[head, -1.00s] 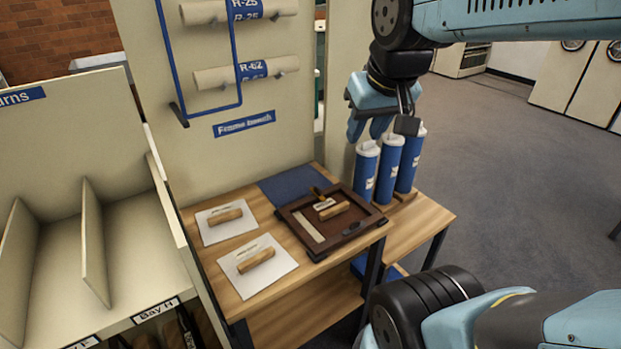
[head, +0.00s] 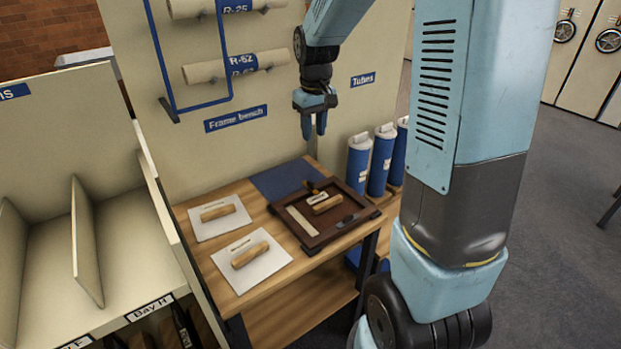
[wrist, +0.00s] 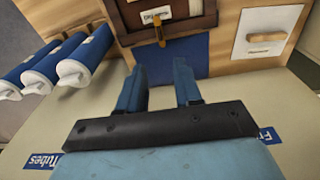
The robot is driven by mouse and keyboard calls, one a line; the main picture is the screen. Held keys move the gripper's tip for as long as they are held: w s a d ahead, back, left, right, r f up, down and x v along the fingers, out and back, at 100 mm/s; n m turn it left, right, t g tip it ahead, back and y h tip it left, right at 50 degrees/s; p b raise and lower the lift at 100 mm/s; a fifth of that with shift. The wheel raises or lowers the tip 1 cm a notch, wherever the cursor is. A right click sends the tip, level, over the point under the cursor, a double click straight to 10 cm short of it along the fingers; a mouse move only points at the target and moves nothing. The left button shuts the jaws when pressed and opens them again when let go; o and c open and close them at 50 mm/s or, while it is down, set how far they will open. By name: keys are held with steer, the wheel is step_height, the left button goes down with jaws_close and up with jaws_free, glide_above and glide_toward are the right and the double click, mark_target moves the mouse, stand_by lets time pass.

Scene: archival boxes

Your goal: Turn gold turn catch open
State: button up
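A dark wooden frame (head: 325,236) lies on the frame bench. A small gold turn catch (head: 311,186) sits at its back edge, and it also shows in the wrist view (wrist: 160,36) pointing out from the frame edge over the blue mat. A white label (wrist: 157,16) is beside it. My gripper (head: 313,136) hangs above the back of the bench, fingers down and apart from the catch. In the wrist view my gripper (wrist: 158,70) has its two blue fingers apart with nothing between them.
A blue mat (head: 284,178) lies behind the frame. White cards with wooden handles (head: 218,215) lie to its left. Blue tubes (head: 380,162) stand to the right. A panel with rolls (head: 234,66) and a blue rail rises behind the bench.

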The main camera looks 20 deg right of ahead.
glide_above(310, 185)
steer(key=w, duration=0.1)
step_height(310, 185, down, 5)
steer(key=shift+n+g, duration=0.3)
steer(key=shift+g, duration=0.1)
step_height(310, 185, down, 14)
steer(key=shift+d+r, duration=0.1)
jaws_close()
stand_by(0.4)
